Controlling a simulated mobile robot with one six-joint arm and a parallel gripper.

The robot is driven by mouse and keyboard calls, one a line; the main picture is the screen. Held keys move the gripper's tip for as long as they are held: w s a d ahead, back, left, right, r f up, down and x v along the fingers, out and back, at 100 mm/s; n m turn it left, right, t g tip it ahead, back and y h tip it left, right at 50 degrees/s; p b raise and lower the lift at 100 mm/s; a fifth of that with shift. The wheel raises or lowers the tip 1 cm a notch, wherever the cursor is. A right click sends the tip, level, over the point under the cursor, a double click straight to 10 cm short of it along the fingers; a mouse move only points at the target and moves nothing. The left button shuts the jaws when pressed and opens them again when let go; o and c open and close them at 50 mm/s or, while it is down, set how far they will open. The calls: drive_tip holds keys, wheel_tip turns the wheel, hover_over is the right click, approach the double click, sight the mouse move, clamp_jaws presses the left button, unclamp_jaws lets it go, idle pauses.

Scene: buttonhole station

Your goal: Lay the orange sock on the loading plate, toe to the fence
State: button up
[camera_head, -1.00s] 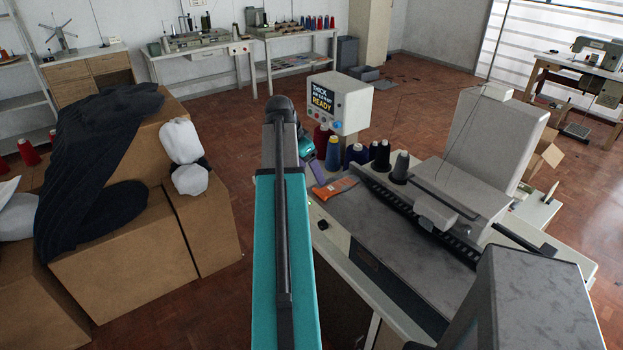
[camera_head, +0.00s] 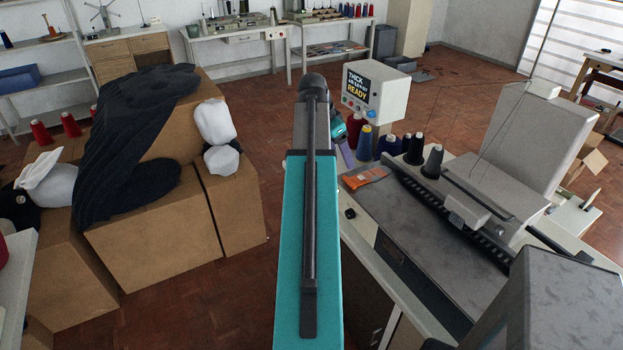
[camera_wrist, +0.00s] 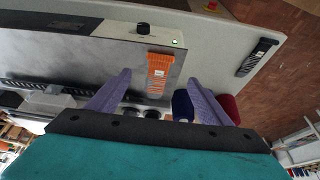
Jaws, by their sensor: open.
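A flat orange piece (camera_head: 366,178) lies on the grey plate (camera_head: 415,222) of the machine, near its far left corner. In the wrist view the orange piece (camera_wrist: 160,72) shows ribbed markings and lies flat on the plate (camera_wrist: 85,50). My gripper (camera_wrist: 162,76) is open, with its two purple fingers apart and the orange piece seen between their tips. In the head view my arm mostly hides the gripper. A dark toothed rail (camera_head: 450,215) runs along the plate's machine side.
Thread cones (camera_head: 433,162) stand close behind the plate. A control box (camera_head: 380,92) reading READY is beyond them. A grey machine head (camera_head: 545,130) rises at right. Cardboard boxes (camera_head: 160,235) with dark cloth (camera_head: 130,140) stand left. The plate's middle is clear.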

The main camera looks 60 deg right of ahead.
drive_tip(key=shift+f, duration=0.1)
drive_tip(key=w+a+f+n+y, duration=0.1)
drive_tip(key=w+a+f+n, duration=0.4)
drive_tip(key=w+a+f, duration=0.55)
drive_tip(key=w+a+f+n+y, duration=0.1)
drive_tip(key=w+a+f+n, duration=0.5)
drive_tip(key=a+f, duration=0.75)
drive_tip(key=w+a+f+n+y, duration=0.15)
drive_tip(key=a+f+n, duration=0.25)
drive_tip(key=a+f, duration=1.1)
drive_tip(key=s+a+f+n+g, duration=0.1)
drive_tip(key=s+a+f+n, duration=0.4)
drive_tip(key=a, duration=0.7)
drive_tip(key=s+a+f+n+g, duration=0.2)
drive_tip(key=s+a+f+n, duration=0.2)
drive_tip(key=s+a+f, duration=0.5)
drive_tip(key=s+a, duration=0.3)
drive_tip(key=shift+a+n, duration=0.4)
drive_tip(key=shift+w, duration=0.1)
drive_tip(key=shift+f+b, duration=0.85)
drive_tip(key=shift+b, duration=0.05)
